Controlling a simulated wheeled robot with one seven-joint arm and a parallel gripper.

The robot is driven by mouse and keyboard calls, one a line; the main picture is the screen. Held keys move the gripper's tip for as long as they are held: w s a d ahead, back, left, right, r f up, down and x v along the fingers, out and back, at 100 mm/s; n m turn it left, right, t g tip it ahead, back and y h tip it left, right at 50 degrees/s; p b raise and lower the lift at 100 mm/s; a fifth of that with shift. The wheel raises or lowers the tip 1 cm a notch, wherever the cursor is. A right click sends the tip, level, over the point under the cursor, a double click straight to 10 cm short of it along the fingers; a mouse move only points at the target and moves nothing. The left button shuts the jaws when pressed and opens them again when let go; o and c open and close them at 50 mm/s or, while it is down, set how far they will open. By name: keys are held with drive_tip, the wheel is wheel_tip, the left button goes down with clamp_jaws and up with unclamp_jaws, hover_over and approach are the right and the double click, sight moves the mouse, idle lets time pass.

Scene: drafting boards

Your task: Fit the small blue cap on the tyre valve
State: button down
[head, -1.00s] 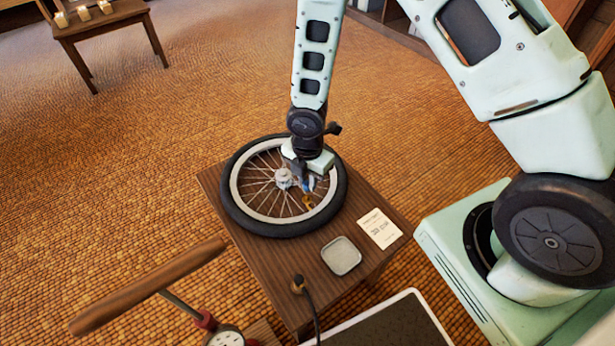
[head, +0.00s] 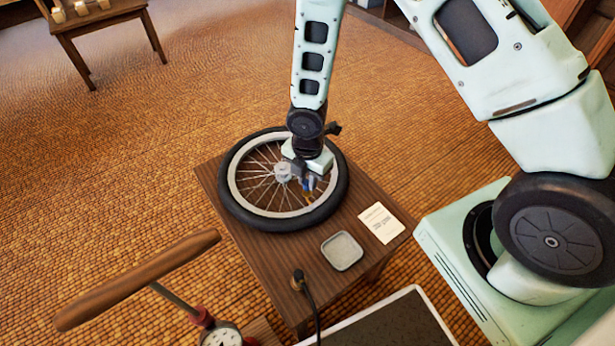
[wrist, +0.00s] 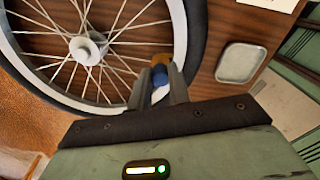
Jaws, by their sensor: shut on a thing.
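The spoked wheel with its black tyre (head: 285,225) lies flat on a small wooden table (head: 262,262). A brass-coloured valve (wrist: 161,60) stands at the inner side of the rim; it also shows in the head view (head: 309,197). My gripper (wrist: 161,77) is shut on the small blue cap (wrist: 160,75), which sits between the fingertips. In the wrist view the cap is right beside the valve's end and overlaps it. I cannot tell whether they touch. In the head view the cap (head: 309,184) is small and partly hidden by the fingers.
A shallow grey tray (head: 342,251) and a printed card (head: 381,223) lie on the table's right side. A black hose (head: 310,306) with a brass end is at the front edge. A pump's wooden handle (head: 135,280) rises at the lower left. The wheel's spokes and hub (wrist: 88,48) are close to my gripper.

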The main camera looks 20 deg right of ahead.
drive_tip(key=shift+f+b, duration=0.55)
drive_tip(key=shift+f, duration=0.4)
drive_tip(key=c, duration=1.2)
unclamp_jaws()
drive_tip(key=shift+c, duration=0.2)
wheel_tip(320, 180, up, 17)
drive_tip(key=p, duration=0.5)
drive_tip(key=s+a+r+m, duration=0.3)
drive_tip(key=s+r+m, duration=0.5)
drive_tip(key=s+r, duration=0.15)
drive_tip(key=s+a+r+m, duration=0.4)
drive_tip(key=s+r+m, duration=0.45)
drive_tip(key=s, duration=0.25)
wheel_tip(320, 180, up, 12)
drive_tip(key=p, duration=1.3)
drive_tip(key=shift+w+d+y+p, duration=0.15)
drive_tip(key=shift+d+y+p, duration=0.1)
drive_tip(key=shift+y+p, duration=0.1)
